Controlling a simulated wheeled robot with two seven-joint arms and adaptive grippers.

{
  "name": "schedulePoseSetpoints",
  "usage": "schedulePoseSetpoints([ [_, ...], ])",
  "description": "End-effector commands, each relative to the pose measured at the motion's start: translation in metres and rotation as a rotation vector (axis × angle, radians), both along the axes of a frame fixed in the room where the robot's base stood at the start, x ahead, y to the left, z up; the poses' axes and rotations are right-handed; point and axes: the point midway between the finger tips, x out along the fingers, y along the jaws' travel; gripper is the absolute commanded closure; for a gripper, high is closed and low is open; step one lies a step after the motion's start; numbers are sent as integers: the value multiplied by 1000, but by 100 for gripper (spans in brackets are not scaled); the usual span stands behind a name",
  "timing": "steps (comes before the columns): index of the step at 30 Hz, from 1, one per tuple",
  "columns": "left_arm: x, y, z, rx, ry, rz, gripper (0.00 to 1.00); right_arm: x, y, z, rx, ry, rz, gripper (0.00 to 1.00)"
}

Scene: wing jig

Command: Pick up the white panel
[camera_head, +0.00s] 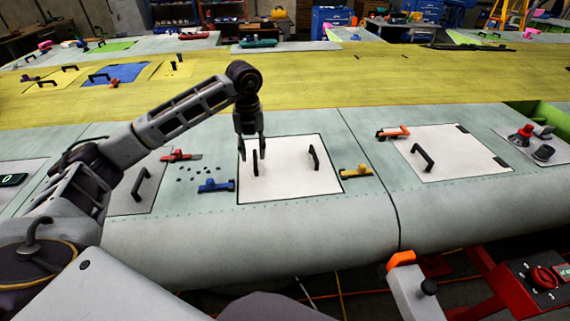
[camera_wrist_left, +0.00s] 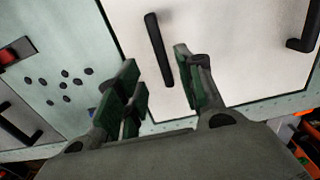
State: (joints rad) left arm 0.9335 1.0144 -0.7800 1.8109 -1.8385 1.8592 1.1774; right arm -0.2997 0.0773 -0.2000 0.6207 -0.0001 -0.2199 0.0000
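A square white panel (camera_head: 288,182) lies in the grey-green wing skin, with two black upright handles, a left one (camera_head: 256,163) and a right one (camera_head: 314,157). My left gripper (camera_head: 250,152) hangs fingers down over the panel's left part, at the left handle. In the left wrist view the gripper (camera_wrist_left: 155,65) is open, its green-padded fingers apart, with the left handle (camera_wrist_left: 158,45) showing between and beyond them. Whether the fingers touch the handle cannot be told. The panel (camera_wrist_left: 235,50) also shows there. My right gripper is not in view.
Clamps lie beside the panel: blue (camera_head: 216,186), red (camera_head: 180,156) and yellow (camera_head: 355,171). Another white panel (camera_head: 455,165) with a black handle lies to the right. A red control box (camera_head: 540,283) stands at the lower right. The yellow wing surface behind is mostly clear.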

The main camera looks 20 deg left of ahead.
Motion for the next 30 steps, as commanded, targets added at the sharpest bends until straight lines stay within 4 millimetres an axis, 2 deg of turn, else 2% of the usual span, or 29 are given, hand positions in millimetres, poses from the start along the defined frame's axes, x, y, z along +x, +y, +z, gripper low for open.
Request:
schedulePoseSetpoints([
  [13, 1, -1, -6, 1, 1, 0, 62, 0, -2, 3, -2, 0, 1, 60],
  [24, 2, -4, -40, 0, 2, 0, 62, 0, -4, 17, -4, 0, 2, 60],
  [30, 3, -4, -51, 1, 1, -1, 62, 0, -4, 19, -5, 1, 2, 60],
])
